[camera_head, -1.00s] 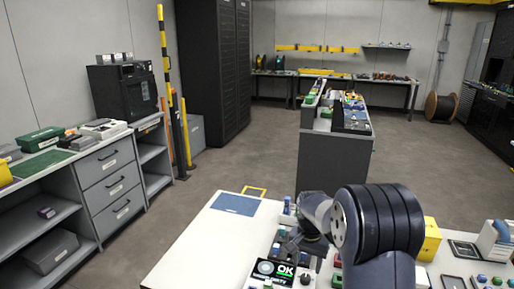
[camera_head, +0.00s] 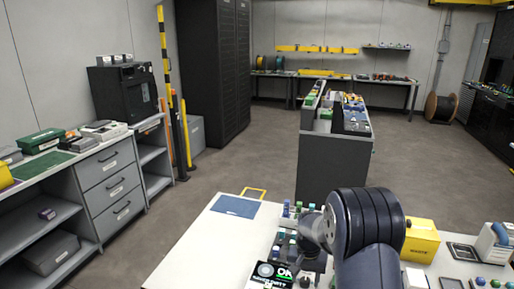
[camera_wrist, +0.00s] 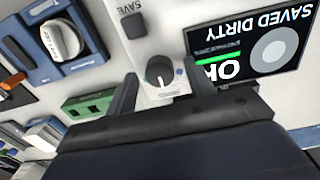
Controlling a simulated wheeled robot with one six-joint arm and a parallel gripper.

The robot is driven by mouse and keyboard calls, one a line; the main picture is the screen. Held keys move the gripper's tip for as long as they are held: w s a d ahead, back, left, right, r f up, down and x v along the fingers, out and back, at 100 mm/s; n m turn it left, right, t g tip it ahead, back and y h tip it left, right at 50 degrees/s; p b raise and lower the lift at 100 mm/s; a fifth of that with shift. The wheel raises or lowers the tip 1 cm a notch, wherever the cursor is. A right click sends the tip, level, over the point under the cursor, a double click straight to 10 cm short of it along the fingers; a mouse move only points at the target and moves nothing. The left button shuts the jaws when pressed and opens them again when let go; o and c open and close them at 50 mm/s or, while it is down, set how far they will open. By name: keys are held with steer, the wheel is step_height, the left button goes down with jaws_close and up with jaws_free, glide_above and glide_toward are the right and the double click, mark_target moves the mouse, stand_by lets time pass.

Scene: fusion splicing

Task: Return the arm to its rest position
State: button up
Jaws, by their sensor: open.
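My arm (camera_head: 365,225) reaches over the white worktable (camera_head: 205,240) in the head view, bent toward the bench devices. My gripper (camera_wrist: 164,82) shows in the wrist view with its two dark fingers apart and nothing held between them. A dark round knob (camera_wrist: 160,70) on a white panel appears between the fingertips; I cannot tell the gap to it. The screen (camera_wrist: 250,42) beside it reads "SAVED DIRTY" and "OK", and it shows partly in the head view (camera_head: 268,272). In the head view the gripper is mostly hidden by the arm.
A blue device with a white knob (camera_wrist: 60,40) and a green block (camera_wrist: 88,105) lie left in the wrist view. A yellow waste box (camera_head: 421,241) stands right of my arm. A blue mat (camera_head: 235,206) lies at the table's far left.

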steer(key=n+p, duration=0.2)
steer(key=n, duration=0.3)
steer(key=shift+s+r+p, duration=0.1)
steer(key=shift+s+p, duration=0.05)
steer(key=shift+p, duration=0.25)
steer(key=n+p, duration=0.4)
steer(key=n, duration=0.1)
steer(key=shift+r, duration=0.15)
step_height(320, 180, up, 10)
steer(key=b, duration=0.2)
steer(key=shift+a+r, duration=0.1)
steer(key=shift+r, duration=0.1)
